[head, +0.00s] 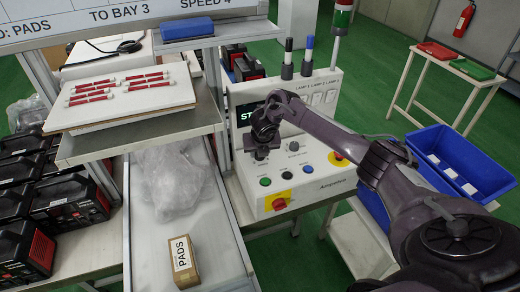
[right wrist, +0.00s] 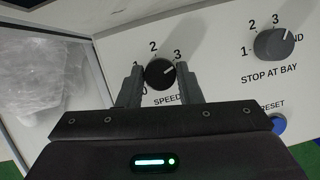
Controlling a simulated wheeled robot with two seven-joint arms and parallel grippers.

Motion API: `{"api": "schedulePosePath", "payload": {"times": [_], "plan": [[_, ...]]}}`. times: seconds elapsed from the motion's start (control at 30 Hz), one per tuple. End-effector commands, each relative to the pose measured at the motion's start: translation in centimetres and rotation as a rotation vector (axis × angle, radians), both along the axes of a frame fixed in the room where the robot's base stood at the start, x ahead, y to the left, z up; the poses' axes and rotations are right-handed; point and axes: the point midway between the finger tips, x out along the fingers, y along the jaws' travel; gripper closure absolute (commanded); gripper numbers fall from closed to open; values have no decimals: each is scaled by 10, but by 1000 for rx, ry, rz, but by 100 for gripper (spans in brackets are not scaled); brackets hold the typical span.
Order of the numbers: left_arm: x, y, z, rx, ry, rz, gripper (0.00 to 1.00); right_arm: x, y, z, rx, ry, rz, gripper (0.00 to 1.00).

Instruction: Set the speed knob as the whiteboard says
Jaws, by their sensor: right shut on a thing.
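The whiteboard (head: 105,20) at the top of the head view is cut off, but "TO BAY 3" and what looks like "SPEED 4" can be read. The control panel (head: 322,172) stands below it. My right gripper (head: 261,154) is at the panel and hides the speed knob in the head view. In the right wrist view the fingers (right wrist: 159,86) sit on both sides of the black speed knob (right wrist: 159,73), shut on it. Its white mark points right and slightly up, near the 3. The right finger covers part of the scale. My left gripper is out of view.
The stop-at-bay knob (right wrist: 274,43) is right of the speed knob, with a blue reset button (right wrist: 279,123) below. Green (head: 265,181) and red-yellow (head: 279,202) buttons are low on the panel. A PADS box (head: 183,262) and blue bin (head: 447,148) stand nearby.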

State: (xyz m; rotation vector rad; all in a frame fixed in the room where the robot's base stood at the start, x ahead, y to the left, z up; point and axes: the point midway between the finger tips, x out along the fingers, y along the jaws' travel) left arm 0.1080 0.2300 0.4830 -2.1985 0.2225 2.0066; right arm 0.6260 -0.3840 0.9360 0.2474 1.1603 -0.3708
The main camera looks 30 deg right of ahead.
Motion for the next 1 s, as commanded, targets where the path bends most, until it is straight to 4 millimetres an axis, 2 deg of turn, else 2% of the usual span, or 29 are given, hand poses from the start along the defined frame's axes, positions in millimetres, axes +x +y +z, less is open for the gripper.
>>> {"api": "schedulePosePath", "payload": {"times": [0.03,0.5,1.0], "plan": [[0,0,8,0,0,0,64,1,1,4,0,0,-38,91],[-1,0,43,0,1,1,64,2,3,4,1,0,-478,91],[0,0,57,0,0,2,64,4,4,2,1,-1,-810,91]]}}
